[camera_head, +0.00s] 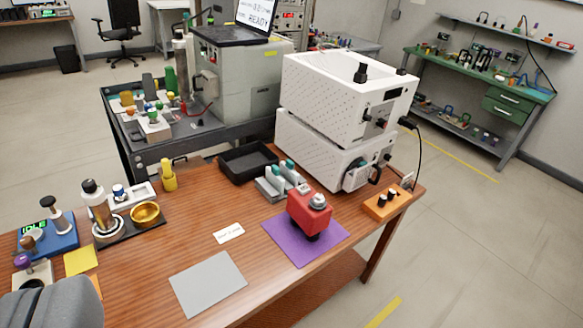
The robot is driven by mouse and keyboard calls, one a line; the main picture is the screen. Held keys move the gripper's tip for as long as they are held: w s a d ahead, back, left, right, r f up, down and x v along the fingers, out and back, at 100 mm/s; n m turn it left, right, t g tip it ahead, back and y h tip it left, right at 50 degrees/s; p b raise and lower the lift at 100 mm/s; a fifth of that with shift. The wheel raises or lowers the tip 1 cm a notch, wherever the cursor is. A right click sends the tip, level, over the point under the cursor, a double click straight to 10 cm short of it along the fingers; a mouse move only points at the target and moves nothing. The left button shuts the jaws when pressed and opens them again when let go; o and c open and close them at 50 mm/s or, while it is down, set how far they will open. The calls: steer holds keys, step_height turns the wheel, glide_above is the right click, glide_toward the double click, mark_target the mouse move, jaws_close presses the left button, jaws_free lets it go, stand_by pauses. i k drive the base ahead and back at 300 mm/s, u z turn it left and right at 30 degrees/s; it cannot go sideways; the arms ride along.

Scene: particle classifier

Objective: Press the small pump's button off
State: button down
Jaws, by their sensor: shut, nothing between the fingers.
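A small red device (309,213) with a silver round top (318,200) stands upright on a purple mat (285,248) near the table's right part. It may be the small pump; I see no readable label, and whether it is on cannot be told. My gripper (48,303) shows as a dark grey rounded shape in the bottom left corner, partly cut off by the frame. It is shut and empty, well to the left of the red device and apart from it.
Two stacked white boxes (340,95) stand behind the red device, with an orange two-knob block (388,203) to its right. A black tray (236,170) lies behind. Instruments and a brass bowl (146,215) crowd the left. A grey mat (208,284) lies bare in front.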

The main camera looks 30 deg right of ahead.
mark_target(304, 189)
steer(key=z, duration=0.5)
steer(key=i, duration=1.1)
steer(key=z, duration=0.85)
